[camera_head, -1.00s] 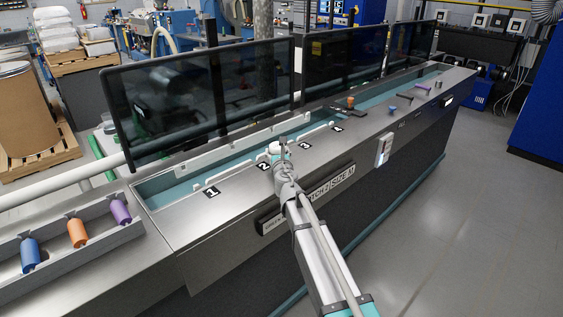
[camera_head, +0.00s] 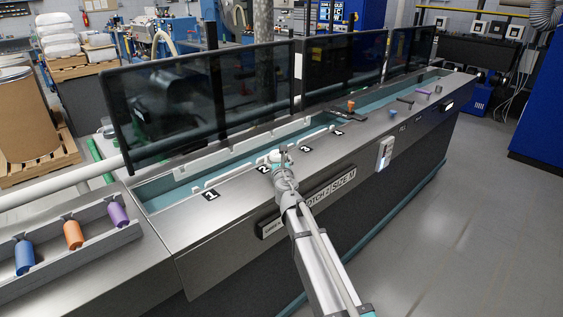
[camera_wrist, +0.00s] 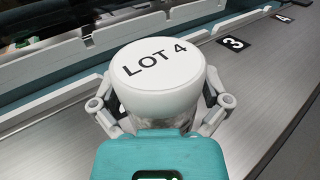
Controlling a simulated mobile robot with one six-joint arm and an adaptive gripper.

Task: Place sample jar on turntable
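A white jar with a "LOT 4" lid (camera_wrist: 157,62) fills the middle of the wrist view. It also shows as a small white shape (camera_head: 276,151) near label 2 in the head view. My gripper (camera_head: 283,158) is at the jar. In the wrist view, the gripper's two fingers (camera_wrist: 160,103) stand on either side of the jar, close against it. The lid and the teal gripper body hide the contact, so I cannot tell whether they press on it. The jar looks upright. I cannot make out a turntable.
The metal bench has labels 1 (camera_head: 211,195), 3 (camera_head: 306,148) and more along a teal channel (camera_head: 165,198). Dark screens (camera_head: 205,100) rise behind it. A tray (camera_head: 125,233) with blue, orange and purple bottles is at left. Floor (camera_head: 470,210) at right is clear.

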